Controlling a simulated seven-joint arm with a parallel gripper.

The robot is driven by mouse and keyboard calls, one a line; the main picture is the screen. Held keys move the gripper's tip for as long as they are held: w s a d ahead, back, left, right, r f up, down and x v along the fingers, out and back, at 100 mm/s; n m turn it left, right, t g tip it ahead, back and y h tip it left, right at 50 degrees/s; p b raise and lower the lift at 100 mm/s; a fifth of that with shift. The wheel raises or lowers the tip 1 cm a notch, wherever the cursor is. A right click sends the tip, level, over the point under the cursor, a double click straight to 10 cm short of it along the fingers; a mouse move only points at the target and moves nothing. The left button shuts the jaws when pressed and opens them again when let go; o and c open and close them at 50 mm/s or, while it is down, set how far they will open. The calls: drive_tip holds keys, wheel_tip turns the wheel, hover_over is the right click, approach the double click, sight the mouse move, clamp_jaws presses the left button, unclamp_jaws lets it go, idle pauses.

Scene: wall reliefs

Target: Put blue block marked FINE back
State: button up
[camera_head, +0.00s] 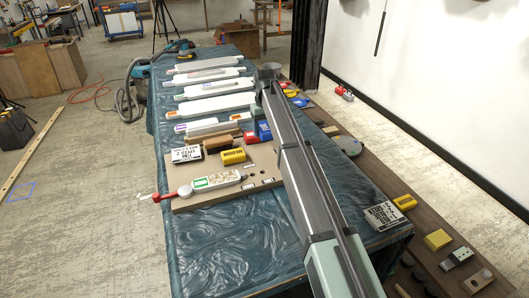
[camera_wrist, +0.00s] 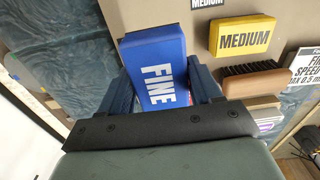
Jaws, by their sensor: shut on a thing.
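The blue block marked FINE (camera_wrist: 157,72) is between the fingers of my gripper (camera_wrist: 164,88) in the wrist view, its white lettering facing the camera. The gripper is shut on it. A thin red edge (camera_wrist: 190,98) shows beside the block's lower right. In the head view a blue block (camera_head: 264,131), seemingly the same one, shows just left of my arm, beside a red item (camera_head: 250,138). My gripper is hidden behind the arm there. The beige board (camera_head: 213,200) lies on the table; whether the block touches it I cannot tell.
A yellow MEDIUM block (camera_wrist: 243,39) lies right of the held block, near a wooden brush (camera_wrist: 256,80) and a white lettered card (camera_head: 187,155). Several long white pieces (camera_head: 210,88) lie farther back. The near tablecloth (camera_head: 230,255) is clear.

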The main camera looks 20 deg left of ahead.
sight(264, 154)
drive_tip(key=shift+f, duration=4.7)
drive_tip(key=shift+f, duration=0.1)
drive_tip(key=o, duration=1)
wheel_tip(264, 154, up, 12)
drive_tip(key=shift+r, duration=0.15)
